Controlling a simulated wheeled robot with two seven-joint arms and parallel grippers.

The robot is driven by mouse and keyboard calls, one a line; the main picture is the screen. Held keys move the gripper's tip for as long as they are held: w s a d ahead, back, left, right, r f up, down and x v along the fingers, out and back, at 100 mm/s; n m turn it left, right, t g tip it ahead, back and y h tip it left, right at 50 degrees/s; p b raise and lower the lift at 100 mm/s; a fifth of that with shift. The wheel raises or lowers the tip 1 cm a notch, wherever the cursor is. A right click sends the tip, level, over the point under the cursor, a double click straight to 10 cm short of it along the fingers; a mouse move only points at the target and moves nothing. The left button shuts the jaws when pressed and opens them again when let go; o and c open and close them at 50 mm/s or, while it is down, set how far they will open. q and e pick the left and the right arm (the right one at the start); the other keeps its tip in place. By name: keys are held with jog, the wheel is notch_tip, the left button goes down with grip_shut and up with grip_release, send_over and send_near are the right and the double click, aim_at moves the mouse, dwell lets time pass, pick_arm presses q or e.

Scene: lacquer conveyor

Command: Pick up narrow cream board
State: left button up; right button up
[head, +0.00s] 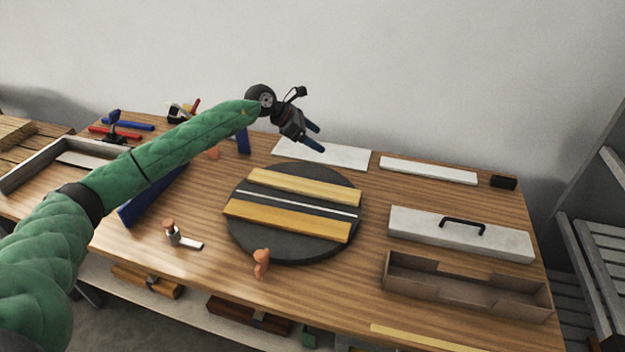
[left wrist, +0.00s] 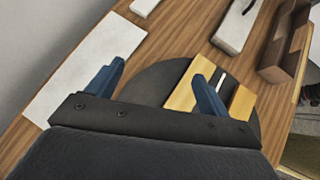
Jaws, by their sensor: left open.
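My left gripper (head: 315,137) is open and empty, raised above the back of the table near a flat white sheet (head: 322,153). In the left wrist view its blue fingers (left wrist: 159,70) stand apart over the sheet's edge and the dark round turntable (left wrist: 150,84). Which piece is the narrow cream board is not certain. A long narrow off-white board (head: 428,171) lies at the back right, apart from the gripper. A thin pale yellow strip (head: 415,338) lies at the front edge. Two yellow wooden boards, rear (head: 304,187) and front (head: 287,221), lie on the turntable with a thin white line between.
A pale box lid with a black handle (head: 460,233) and an open brown tray (head: 467,286) stand at the right. A small black block (head: 503,182) sits behind. A grey tray (head: 65,158) is at the left.

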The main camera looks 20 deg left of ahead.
aim_at(302, 184)
pick_arm(q)
jog(key=s+a+f+m+g+y, duration=0.2)
jog(key=a, duration=0.1)
jog(key=s+a+f+m+g+y, duration=0.2)
jog(key=s+f, duration=0.1)
jog(key=shift+s+a, duration=0.35)
jog(key=shift+a, duration=0.05)
jog(key=shift+m+y, duration=0.3)
jog(key=shift+m, duration=0.1)
jog(key=shift+w+d+f, duration=0.1)
jog(key=shift+d+f, duration=0.05)
jog(key=shift+f, duration=0.25)
jog(key=shift+p+x, duration=0.6)
jog(key=shift+x, duration=0.4)
jog(key=p+x, duration=0.1)
jog(key=x, duration=0.2)
jog(key=p+x, duration=0.1)
jog(key=shift+s+f+p, duration=0.15)
jog(key=shift+s+p, duration=0.1)
jog(key=shift+p, duration=0.05)
jog(key=shift+d+f, duration=0.15)
jog(key=shift+f, duration=0.15)
pick_arm(e)
notch_tip(302, 184, down, 16)
jog(key=s+d, duration=0.1)
jog(key=shift+r, duration=0.2)
pick_arm(q)
jog(key=shift+c, duration=0.4)
pick_arm(e)
jog(key=shift+d, duration=0.1)
